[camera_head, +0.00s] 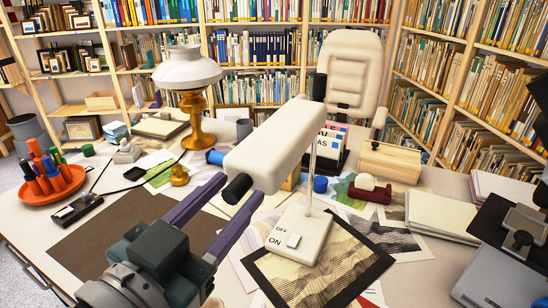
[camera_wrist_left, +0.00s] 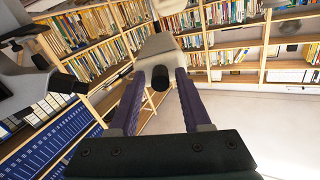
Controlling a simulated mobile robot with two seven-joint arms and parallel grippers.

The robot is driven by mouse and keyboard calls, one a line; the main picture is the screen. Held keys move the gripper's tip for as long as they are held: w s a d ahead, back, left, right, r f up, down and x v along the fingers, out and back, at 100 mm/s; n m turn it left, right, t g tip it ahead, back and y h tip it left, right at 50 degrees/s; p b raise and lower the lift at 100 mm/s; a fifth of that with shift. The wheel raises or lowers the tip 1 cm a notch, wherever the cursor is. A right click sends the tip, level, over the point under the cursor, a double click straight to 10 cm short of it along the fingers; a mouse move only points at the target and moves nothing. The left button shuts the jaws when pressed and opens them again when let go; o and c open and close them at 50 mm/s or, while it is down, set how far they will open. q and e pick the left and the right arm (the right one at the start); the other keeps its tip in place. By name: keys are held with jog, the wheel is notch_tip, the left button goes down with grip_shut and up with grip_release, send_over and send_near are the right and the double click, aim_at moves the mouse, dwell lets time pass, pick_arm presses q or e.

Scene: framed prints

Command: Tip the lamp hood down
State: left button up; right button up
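The desk lamp has a long off-white hood (camera_head: 272,148), a thin metal rod (camera_head: 311,175) and a white base (camera_head: 299,235) marked ON and OFF. The hood slants, its near end lower than its far end. A black knob (camera_head: 237,188) sticks out of the near end. My left gripper (camera_head: 243,187) has purple fingers that stand apart, one on each side of the knob. In the left wrist view the knob (camera_wrist_left: 160,78) lies between the fingertips with a gap on both sides, and the hood (camera_wrist_left: 158,50) is just beyond.
A brass lamp with a white shade (camera_head: 187,75) stands behind left. An orange pen dish (camera_head: 50,185) sits at the left. Prints lie under the lamp base.

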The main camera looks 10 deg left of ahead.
pick_arm(q)
grip_shut()
dwell(1.1)
